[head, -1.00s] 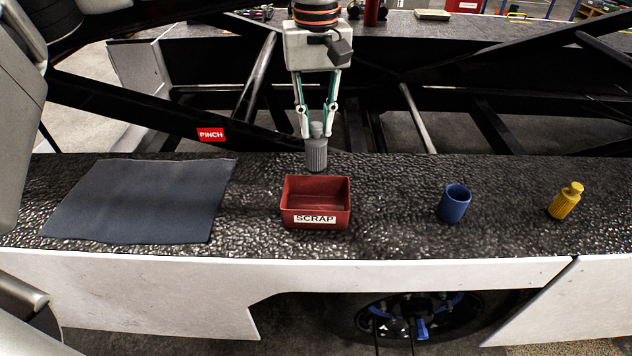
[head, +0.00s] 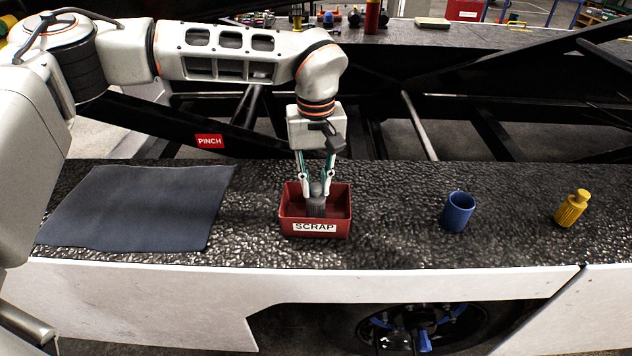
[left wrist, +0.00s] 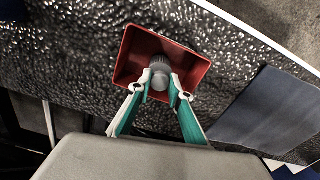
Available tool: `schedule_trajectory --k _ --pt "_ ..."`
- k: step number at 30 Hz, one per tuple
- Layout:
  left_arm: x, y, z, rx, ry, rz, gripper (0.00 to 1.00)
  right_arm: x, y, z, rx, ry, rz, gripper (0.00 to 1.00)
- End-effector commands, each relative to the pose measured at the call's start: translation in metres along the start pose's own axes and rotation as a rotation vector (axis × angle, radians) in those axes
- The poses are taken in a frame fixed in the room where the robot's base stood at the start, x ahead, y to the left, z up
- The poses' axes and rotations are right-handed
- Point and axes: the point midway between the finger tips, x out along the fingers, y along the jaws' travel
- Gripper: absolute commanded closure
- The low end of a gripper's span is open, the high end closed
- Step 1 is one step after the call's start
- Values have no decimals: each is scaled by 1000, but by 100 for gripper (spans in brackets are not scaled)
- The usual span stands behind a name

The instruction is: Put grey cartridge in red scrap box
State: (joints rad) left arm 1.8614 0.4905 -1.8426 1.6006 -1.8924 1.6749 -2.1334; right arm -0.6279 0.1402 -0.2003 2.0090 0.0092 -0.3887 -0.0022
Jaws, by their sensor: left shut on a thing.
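The grey cartridge (head: 316,205) is upright, with its lower part inside the red scrap box (head: 315,229). My left gripper (head: 316,190) comes down from above and is shut on the cartridge's narrow top. In the left wrist view the gripper (left wrist: 160,84) holds the cartridge (left wrist: 159,66) within the opening of the red box (left wrist: 190,70). I cannot tell whether the cartridge touches the box floor. My right gripper is not in view.
A dark blue-grey mat (head: 135,208) lies left of the box. A blue cup (head: 457,212) and a yellow bottle-like cartridge (head: 572,208) stand to the right. Black frame bars and a red PINCH label (head: 209,141) are behind the textured ledge.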

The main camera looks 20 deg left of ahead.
Motion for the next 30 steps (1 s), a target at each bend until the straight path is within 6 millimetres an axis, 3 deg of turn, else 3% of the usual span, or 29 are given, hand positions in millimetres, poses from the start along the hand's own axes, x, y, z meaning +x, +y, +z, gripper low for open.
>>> schedule_trajectory --k 9,10,11,12,23,30 --pt "1 0 0 0 2 1 100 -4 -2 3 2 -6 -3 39" --pt "1 0 0 0 2 2 73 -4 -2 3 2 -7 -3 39" --pt "1 0 0 0 2 1 66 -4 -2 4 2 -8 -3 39" --pt "1 0 0 0 2 1 64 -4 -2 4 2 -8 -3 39" --pt "-1 0 0 0 2 1 64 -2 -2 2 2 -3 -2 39" --pt "-37 1 -1 -1 6 3 64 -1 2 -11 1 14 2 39"
